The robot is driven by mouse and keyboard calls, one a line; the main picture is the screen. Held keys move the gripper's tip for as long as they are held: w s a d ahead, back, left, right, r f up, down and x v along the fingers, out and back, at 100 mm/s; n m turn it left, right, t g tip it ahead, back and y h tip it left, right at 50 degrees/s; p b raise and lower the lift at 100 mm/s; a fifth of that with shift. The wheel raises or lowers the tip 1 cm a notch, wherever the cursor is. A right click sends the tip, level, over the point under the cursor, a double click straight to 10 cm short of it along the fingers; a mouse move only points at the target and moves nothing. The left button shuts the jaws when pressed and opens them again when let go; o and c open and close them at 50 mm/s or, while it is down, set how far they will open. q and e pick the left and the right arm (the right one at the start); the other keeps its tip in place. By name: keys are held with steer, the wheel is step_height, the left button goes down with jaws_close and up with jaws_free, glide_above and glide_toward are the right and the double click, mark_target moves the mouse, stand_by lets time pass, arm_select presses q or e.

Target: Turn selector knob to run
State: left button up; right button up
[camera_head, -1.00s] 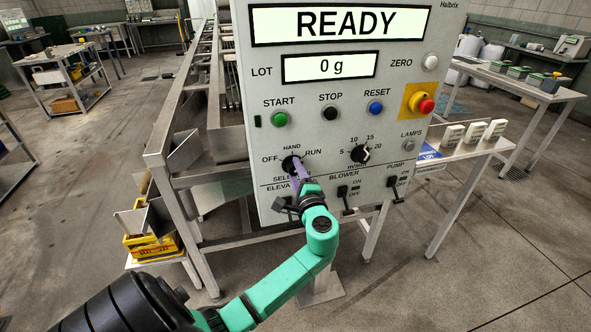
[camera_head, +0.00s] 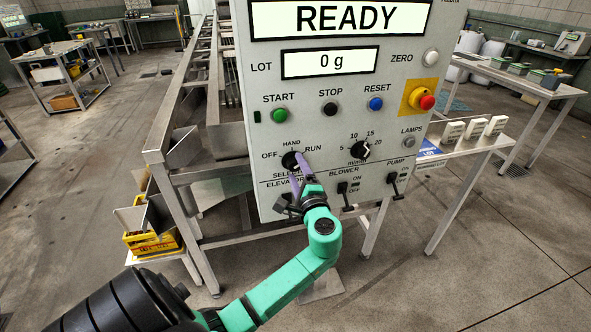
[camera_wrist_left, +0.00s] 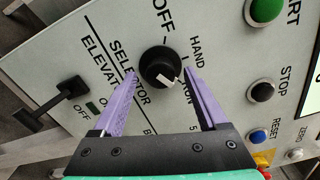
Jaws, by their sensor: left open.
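The black selector knob (camera_head: 289,160) sits on the grey control panel (camera_head: 325,112), with OFF, HAND and RUN lettered around it. The left wrist view shows the knob (camera_wrist_left: 158,62) between the two purple fingers of my left gripper (camera_wrist_left: 160,76). The fingers are apart, one on each side of the knob; I cannot tell whether either touches it. The white mark on the knob faces the lower right in that view, on the RUN side. In the head view my left gripper (camera_head: 298,168) reaches the knob from below and partly covers it. My right gripper is not in view.
Start (camera_head: 280,115), stop (camera_head: 330,109) and reset (camera_head: 376,104) buttons are above the knob. A second dial (camera_head: 361,150) is to its right. Blower (camera_head: 343,190) and pump (camera_head: 393,180) levers are lower right. The panel display (camera_head: 340,18) reads READY.

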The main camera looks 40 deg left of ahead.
arm_select(q)
steer(key=b+v, duration=0.3)
steer(key=v, duration=1)
steer(key=shift+d, duration=0.1)
